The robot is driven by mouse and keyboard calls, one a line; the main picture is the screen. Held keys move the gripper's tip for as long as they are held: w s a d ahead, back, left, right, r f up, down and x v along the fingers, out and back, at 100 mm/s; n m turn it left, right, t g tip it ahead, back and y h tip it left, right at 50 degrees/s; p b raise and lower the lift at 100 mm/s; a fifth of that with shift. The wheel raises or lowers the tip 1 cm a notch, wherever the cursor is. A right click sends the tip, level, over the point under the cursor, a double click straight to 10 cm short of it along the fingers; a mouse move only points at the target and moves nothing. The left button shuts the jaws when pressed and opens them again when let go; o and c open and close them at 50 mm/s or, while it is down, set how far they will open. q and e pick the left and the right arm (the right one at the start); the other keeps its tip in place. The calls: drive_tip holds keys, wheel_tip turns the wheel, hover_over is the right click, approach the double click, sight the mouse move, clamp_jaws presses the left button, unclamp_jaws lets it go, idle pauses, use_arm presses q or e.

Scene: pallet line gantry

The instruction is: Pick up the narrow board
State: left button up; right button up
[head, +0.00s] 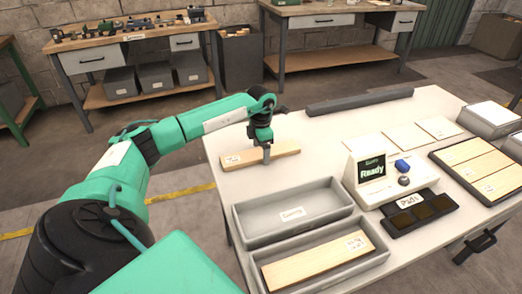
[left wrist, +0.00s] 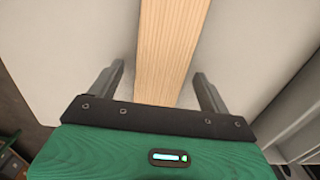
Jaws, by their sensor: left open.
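A narrow light-wood board (head: 287,150) with a small label near its left end lies on the left part of the white table. My left gripper (head: 267,157) is over the middle of this board, pointing down. In the left wrist view the open gripper (left wrist: 161,78) has one finger on each side of the board (left wrist: 172,45), with a gap visible on both sides. How far the fingertips are above the tabletop is hard to tell. My right gripper is not in view.
A labelled grey tray (head: 250,229) stands empty in front of the board; another grey tray (head: 262,278) holds a wider board (head: 318,260). A display box (head: 370,168) reading "Ready", a dark pads holder (head: 410,217) and a dark bar (head: 360,101) also occupy the table (head: 225,140).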

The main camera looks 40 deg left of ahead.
sight(261, 152)
use_arm(q)
drive_tip(key=shift+f, duration=0.25)
drive_tip(key=c, duration=1.1)
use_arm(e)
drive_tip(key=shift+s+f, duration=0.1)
use_arm(q)
drive_tip(key=shift+r, duration=0.1)
drive_tip(key=shift+c, duration=0.2)
wheel_tip(261, 152, up, 20)
drive_tip(key=shift+b, duration=0.4)
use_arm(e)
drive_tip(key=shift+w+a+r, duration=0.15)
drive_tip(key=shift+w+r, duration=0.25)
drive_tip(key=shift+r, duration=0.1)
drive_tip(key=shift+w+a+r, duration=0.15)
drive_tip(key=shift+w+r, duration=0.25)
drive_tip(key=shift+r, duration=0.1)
